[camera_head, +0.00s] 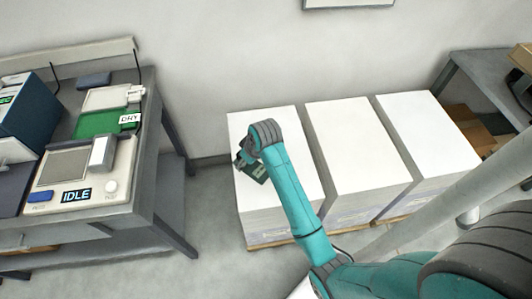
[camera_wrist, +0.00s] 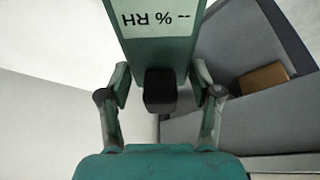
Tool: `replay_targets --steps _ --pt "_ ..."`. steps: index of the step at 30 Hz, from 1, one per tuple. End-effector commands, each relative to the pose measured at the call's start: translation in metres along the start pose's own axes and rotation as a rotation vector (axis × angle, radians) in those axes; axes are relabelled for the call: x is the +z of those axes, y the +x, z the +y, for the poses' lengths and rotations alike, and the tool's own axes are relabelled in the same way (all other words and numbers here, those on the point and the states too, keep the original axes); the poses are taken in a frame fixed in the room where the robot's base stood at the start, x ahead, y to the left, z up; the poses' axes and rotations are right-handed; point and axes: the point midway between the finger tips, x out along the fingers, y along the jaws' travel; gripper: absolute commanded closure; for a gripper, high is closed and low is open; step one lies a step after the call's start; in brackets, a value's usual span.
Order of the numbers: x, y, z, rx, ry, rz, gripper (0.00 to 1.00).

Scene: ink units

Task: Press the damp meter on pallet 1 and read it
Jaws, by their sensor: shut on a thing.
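My gripper (camera_head: 244,160) is over the white top of the leftmost of three paper stacks (camera_head: 285,125). In the wrist view my gripper (camera_wrist: 160,84) has its fingers on both sides of the green damp meter (camera_wrist: 142,48) and is shut on it. The meter's pale display reads "-- % RH", upside down in the picture. A dark block shows at the meter's near end. The meter (camera_head: 257,174) also shows small and dark in the head view. I cannot tell whether it touches the paper. Pallet numbers are not readable.
The middle stack (camera_head: 355,140) and right stack (camera_head: 425,135) stand close beside the left one. At left is a grey bench (camera_head: 150,170) with a device showing "IDLE" (camera_head: 76,195) and a green pad by a "DRY" sign (camera_head: 129,118). A dark bench (camera_head: 485,85) stands at right.

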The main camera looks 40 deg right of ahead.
Motion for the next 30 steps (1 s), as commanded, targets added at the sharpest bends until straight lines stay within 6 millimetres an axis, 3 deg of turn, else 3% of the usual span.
replay_targets --steps 1,3,10,17,30 --pt "0.009 -0.001 0.019 -0.002 -0.002 0.001 0.8" --pt "0.019 -0.001 0.039 -0.01 -0.021 0.004 0.8" --pt "0.041 -0.004 0.076 -0.026 -0.063 0.019 0.8" --pt "0.047 0.002 0.081 -0.031 -0.074 0.021 0.8" --pt "0.061 0.039 0.081 -0.03 -0.073 0.021 0.8"
